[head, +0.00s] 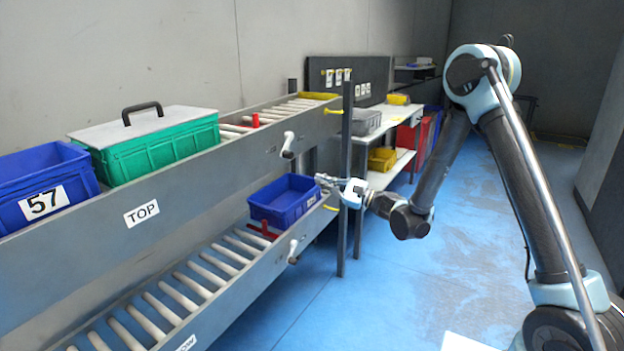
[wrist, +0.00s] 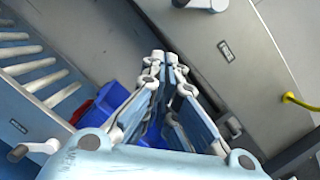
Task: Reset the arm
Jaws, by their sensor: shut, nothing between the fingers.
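My arm reaches out from the right in the head view, with its elbow raised high. My gripper (head: 326,180) points left, beside the upper edge of the small blue bin on the lower roller rack. In the wrist view my gripper (wrist: 165,58) has its fingers together and holds nothing. The small blue bin (head: 284,203) sits upright on the lower rack, and part of it shows behind the fingers in the wrist view (wrist: 110,100). I cannot tell whether the gripper touches the bin.
The upper rack (head: 175,201), labelled TOP, holds a blue bin (head: 42,190) marked 57 and a green lidded bin (head: 155,150). A dark post (head: 345,230) stands close to my gripper. A white table (head: 385,122) is behind. The blue floor (head: 420,290) is open in front.

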